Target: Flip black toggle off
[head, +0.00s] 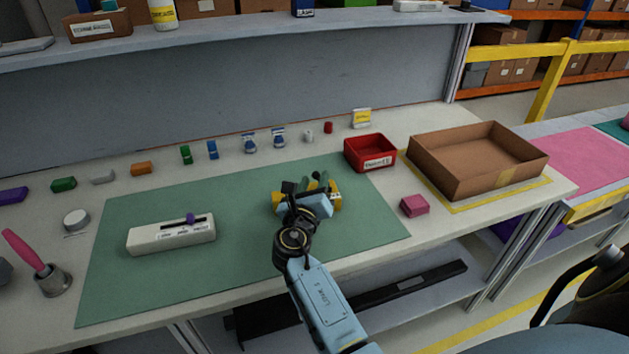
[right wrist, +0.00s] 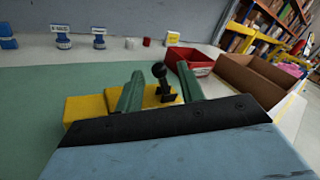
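A yellow module (right wrist: 86,108) with a black toggle (right wrist: 159,72) shows in the right wrist view. The toggle is a lever with a round ball end, standing roughly upright. My right gripper (right wrist: 158,76) is open, with one green finger on either side of the toggle; I cannot tell whether either finger touches it. In the head view, my right gripper (head: 319,181) is over the yellow module (head: 335,201) on the green mat (head: 240,265) and hides most of it. My left gripper is not in view.
A white slider box (head: 170,237) stands on the mat's left. A red bin (head: 369,152), a cardboard box (head: 477,160) and a pink block (head: 414,205) are to the right. Several small items line the back. The mat between slider box and module is clear.

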